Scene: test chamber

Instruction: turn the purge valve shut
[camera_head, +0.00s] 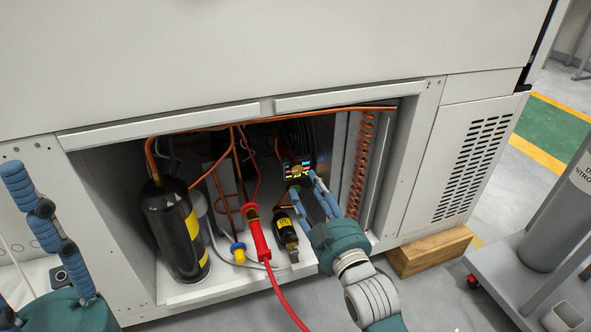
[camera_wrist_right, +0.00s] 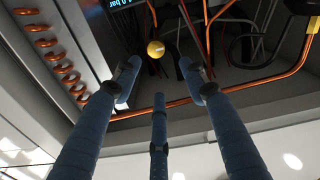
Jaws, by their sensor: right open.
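A small yellow knob (camera_wrist_right: 155,48) shows in the right wrist view, just below a lit digital display (camera_wrist_right: 124,3). I take it for the purge valve, but no label on it can be read. In the head view the display (camera_head: 298,170) sits inside the open bay, left of my right gripper. My right gripper (camera_head: 313,186) is open and empty, its fingers reaching into the bay. In the wrist view its fingertips (camera_wrist_right: 158,82) are spread, with the knob seen beyond them and apart. My left gripper (camera_head: 50,225) is at the left edge, partly cut off, away from the bay.
Copper pipes (camera_wrist_right: 210,35) and a coil (camera_head: 361,160) flank the knob. A wooden block (camera_head: 430,251) lies outside.

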